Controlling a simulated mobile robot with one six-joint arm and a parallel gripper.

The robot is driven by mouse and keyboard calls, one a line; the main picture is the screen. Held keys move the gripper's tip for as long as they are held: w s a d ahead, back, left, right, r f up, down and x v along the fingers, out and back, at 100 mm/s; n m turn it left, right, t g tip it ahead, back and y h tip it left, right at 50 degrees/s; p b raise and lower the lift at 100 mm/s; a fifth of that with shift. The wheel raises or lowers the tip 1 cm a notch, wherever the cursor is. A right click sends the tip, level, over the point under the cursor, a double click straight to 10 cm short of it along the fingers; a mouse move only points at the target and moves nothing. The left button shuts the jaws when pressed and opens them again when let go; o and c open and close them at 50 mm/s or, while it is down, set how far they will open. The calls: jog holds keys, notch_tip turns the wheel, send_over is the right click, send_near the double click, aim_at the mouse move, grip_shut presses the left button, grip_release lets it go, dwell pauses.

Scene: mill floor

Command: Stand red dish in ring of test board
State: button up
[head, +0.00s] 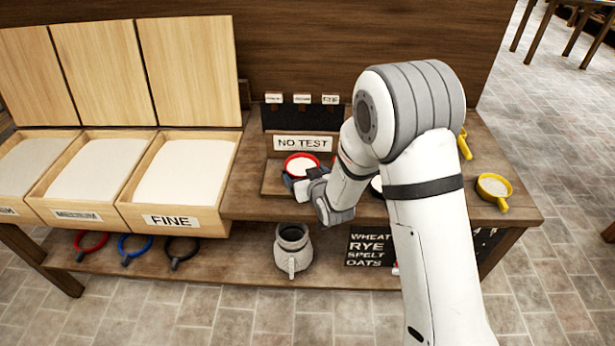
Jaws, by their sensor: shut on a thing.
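The red dish (302,160) is round, looks level and holds white flour-like stuff. It is over the wooden test board (271,182), below the "NO TEST" sign (302,143). My gripper (301,181) is at the near side of the dish and shut on it. A dark part shows just under the dish; I cannot tell whether it is the ring or part of my gripper. Whether the dish touches the board is hidden. My arm covers the right part of the board, where a bit of another red thing shows.
Flour bins, one labelled "FINE" (170,221), stand left. A yellow dish (493,190) is on the right of the table. A grey jug (292,249) and a "WHEAT RYE SPELT OATS" sign (368,250) are on the lower shelf.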

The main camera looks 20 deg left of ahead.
jog(key=shift+s+d+f+b, duration=0.1)
jog(key=shift+f+b, duration=0.3)
jog(key=shift+f, duration=0.1)
jog(key=o, duration=0.9)
jog(key=shift+s+f, duration=0.15)
jog(key=shift+o, duration=0.2)
jog(key=shift+r+p, duration=0.55)
jog(key=shift+p, duration=0.35)
jog(key=shift+s+d+r, duration=0.15)
jog(key=shift+r, duration=0.05)
jog(key=b+v, duration=0.1)
jog(key=v, duration=1)
jog(key=shift+r, duration=0.35)
jog(key=shift+d, duration=0.1)
